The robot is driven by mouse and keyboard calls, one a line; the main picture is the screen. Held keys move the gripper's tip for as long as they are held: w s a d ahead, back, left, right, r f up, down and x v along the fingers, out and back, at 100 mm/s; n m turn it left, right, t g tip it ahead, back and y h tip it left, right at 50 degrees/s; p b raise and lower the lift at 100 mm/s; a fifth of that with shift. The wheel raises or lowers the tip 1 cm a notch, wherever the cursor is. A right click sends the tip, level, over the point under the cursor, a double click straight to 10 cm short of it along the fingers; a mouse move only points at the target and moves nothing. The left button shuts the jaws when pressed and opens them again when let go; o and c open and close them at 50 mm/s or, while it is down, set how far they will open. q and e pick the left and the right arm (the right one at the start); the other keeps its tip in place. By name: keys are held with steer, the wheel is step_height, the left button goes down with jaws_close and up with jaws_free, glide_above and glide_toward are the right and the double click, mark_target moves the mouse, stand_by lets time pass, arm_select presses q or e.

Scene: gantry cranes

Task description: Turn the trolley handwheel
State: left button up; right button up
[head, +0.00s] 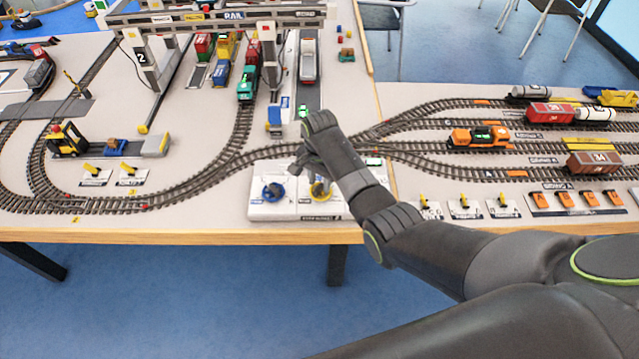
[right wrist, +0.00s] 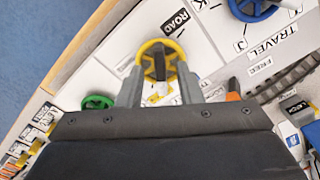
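A yellow handwheel (head: 320,191) stands on a white control panel (head: 285,211) at the table's front edge, partly hidden by my right arm. A blue handwheel (head: 273,191) is to its left. I cannot read which wheel is labelled trolley. My right gripper (head: 312,174) is over the yellow wheel. In the right wrist view, the gripper (right wrist: 160,72) is open, with one finger on each side of the yellow wheel (right wrist: 162,47); I cannot tell whether they touch it. The blue wheel (right wrist: 252,8) and a green wheel (right wrist: 97,102) flank it. My left gripper is out of view.
The gantry crane (head: 215,17) spans tracks and a road lane behind the panel. Small levers (head: 465,203) and orange switches (head: 590,198) line the front right. A forklift (head: 66,140) stands at left. Wagons (head: 594,162) sit on the right sidings.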

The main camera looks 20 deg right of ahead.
steer(key=shift+f, duration=0.9)
jaws_close()
